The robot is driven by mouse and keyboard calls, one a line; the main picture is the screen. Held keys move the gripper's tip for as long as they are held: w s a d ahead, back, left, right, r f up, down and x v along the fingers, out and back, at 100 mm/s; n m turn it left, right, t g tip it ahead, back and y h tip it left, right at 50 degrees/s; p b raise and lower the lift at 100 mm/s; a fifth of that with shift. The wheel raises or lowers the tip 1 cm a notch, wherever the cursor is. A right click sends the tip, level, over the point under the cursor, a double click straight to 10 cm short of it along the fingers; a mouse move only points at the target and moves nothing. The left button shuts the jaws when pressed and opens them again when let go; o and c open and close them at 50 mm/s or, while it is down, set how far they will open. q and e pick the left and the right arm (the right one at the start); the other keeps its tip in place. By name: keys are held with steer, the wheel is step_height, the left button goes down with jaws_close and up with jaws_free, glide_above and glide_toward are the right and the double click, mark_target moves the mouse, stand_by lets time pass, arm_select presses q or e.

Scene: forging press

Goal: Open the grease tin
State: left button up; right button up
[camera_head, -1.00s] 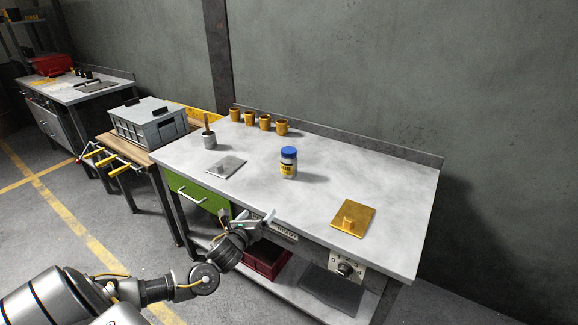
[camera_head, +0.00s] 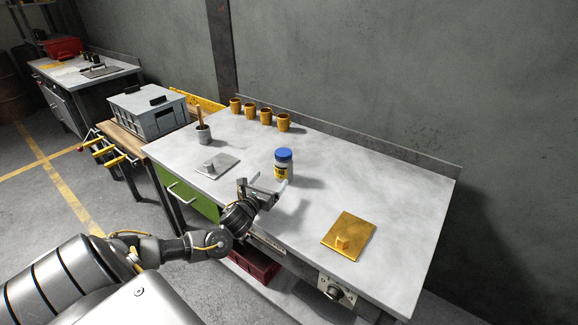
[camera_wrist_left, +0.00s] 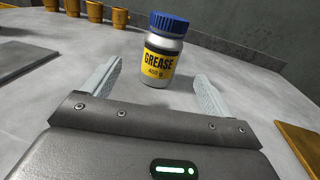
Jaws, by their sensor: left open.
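The grease tin (camera_head: 281,170) is a grey jar with a yellow label and a blue lid (camera_head: 284,154). It stands upright on the light grey workbench (camera_head: 330,180), lid on. In the left wrist view the tin (camera_wrist_left: 160,62) stands just beyond my open fingers, its label reading GREASE facing me. My left gripper (camera_head: 266,192) is open and empty, over the bench's front edge, in front of the tin and apart from it. My right gripper is not in view.
A grey crate (camera_head: 150,113) is at left.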

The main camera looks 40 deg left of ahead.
mark_target(278, 169)
arm_select(q)
steer(key=shift+w+a+r, duration=0.15)
steer(key=shift+w+a, duration=0.05)
steer(key=shift+w, duration=0.25)
steer(key=shift+w+a+r, duration=0.1)
steer(key=shift+w+a, duration=0.1)
steer(key=shift+w, duration=0.25)
steer(key=x, duration=0.2)
steer(key=shift+w+f, duration=0.2)
steer(key=shift+w, duration=0.05)
steer(key=shift+w+a, duration=0.1)
steer(key=shift+w, duration=0.2)
steer(key=shift+w+r+p, duration=0.1)
steer(key=shift+w+p, duration=0.2)
steer(key=shift+w, duration=0.1)
steer(key=x, duration=0.4)
steer(key=shift+w+f, duration=0.2)
steer(key=shift+w, duration=0.1)
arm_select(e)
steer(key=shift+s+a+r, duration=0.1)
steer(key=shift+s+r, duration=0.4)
